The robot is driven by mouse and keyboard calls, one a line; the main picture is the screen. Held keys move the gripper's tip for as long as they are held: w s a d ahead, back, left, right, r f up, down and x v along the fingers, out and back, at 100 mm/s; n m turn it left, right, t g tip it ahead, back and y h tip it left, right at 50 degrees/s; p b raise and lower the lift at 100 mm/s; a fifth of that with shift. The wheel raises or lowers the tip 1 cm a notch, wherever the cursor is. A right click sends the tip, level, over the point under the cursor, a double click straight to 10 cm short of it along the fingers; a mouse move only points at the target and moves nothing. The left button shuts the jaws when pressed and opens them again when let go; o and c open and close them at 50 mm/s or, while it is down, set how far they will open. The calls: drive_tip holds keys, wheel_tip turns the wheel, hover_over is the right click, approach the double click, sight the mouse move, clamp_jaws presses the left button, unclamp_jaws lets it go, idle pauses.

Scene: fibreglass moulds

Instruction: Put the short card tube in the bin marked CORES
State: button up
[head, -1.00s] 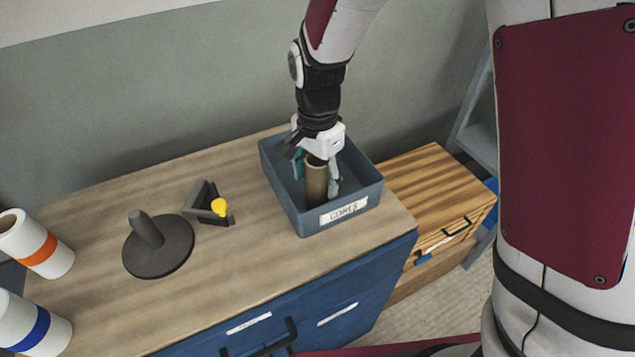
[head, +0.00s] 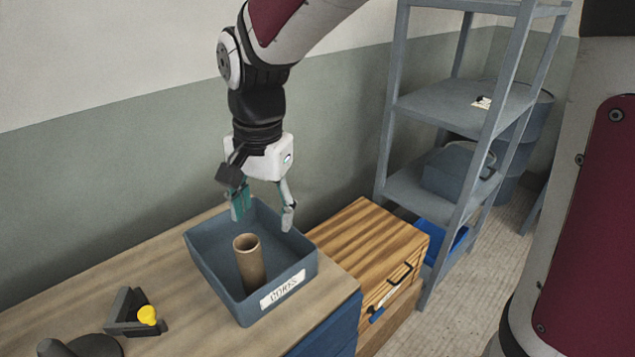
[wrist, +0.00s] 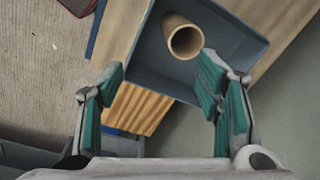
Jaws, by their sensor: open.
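The short card tube (head: 249,263) is brown and hollow. It stands upright inside the blue-grey bin (head: 207,271), whose front label reads CORES. In the wrist view the tube (wrist: 184,38) shows its open end, with the bin floor (wrist: 150,60) around it. My gripper (head: 264,217) is open and empty above the back part of the bin, apart from the tube. Its teal-padded fingers (wrist: 163,88) are spread wide in the wrist view.
The bin stands on a wood-topped bench (head: 180,335). A grey angled block with a yellow knob (head: 147,315) lies to its left. A striped wooden cabinet (head: 362,243) stands to the right, then grey shelving (head: 455,105).

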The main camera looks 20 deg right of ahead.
drive_tip(key=s+d+r+n+t, duration=0.2)
drive_tip(key=s+d+r+n, duration=0.1)
drive_tip(key=s+d, duration=0.3)
drive_tip(key=s+d+r+n+t, duration=0.2)
drive_tip(key=s+d+n, duration=0.3)
drive_tip(key=s, duration=0.5)
drive_tip(key=shift+s+d+r+h, duration=0.3)
drive_tip(key=shift+d+r, duration=0.25)
drive_tip(key=shift+r, duration=0.35)
